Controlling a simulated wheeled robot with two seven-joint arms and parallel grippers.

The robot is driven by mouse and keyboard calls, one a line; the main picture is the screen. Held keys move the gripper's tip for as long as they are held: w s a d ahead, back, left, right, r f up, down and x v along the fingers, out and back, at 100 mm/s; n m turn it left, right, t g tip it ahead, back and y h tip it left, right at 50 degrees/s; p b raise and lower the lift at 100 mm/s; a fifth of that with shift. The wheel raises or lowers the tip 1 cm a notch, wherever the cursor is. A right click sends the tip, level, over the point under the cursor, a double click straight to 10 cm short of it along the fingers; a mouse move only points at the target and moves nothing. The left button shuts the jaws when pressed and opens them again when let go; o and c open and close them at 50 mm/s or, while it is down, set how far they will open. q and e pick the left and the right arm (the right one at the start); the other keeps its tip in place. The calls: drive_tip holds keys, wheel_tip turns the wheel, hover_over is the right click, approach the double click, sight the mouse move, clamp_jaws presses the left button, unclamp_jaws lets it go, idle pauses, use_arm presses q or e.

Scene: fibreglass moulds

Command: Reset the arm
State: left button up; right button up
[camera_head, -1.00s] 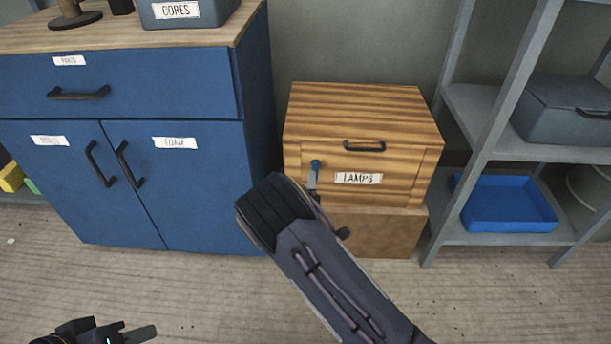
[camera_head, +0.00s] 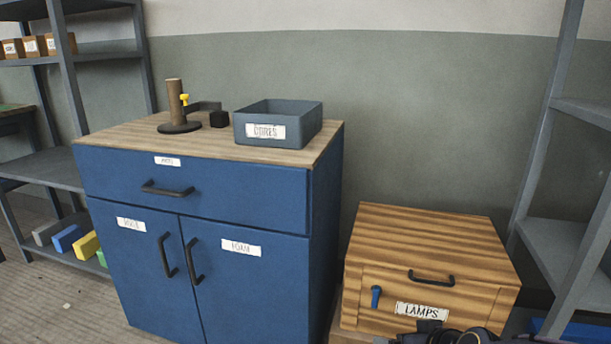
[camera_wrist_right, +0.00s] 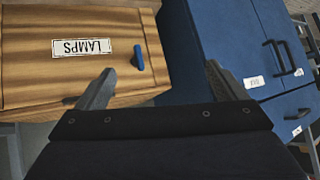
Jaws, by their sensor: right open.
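My right gripper (camera_wrist_right: 160,72) shows in the right wrist view with its two fingers spread apart and nothing between them. It is in front of the wooden LAMPS box (camera_head: 425,262), apart from the blue latch (camera_head: 376,297) on its front. The LAMPS label shows upside down in the wrist view, and the box lid looks closed. In the head view only a dark piece of my arm shows at the bottom edge below the box. My left gripper is not in view.
A blue cabinet (camera_head: 240,200) with closed drawer and doors stands left of the box. On it are a grey CORES bin (camera_head: 302,129), a post on a round base (camera_head: 175,105) and a small black block (camera_head: 219,119). Grey shelves (camera_head: 583,108) stand at the right and left.

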drive_tip(key=s+r+m+g, duration=0.3)
drive_tip(key=s, duration=1.9)
wheel_tip(320, 180, up, 33)
drive_tip(key=p, duration=3.3)
drive_tip(key=shift+w+d+y, duration=0.15)
drive_tip(key=shift+d+y, duration=0.15)
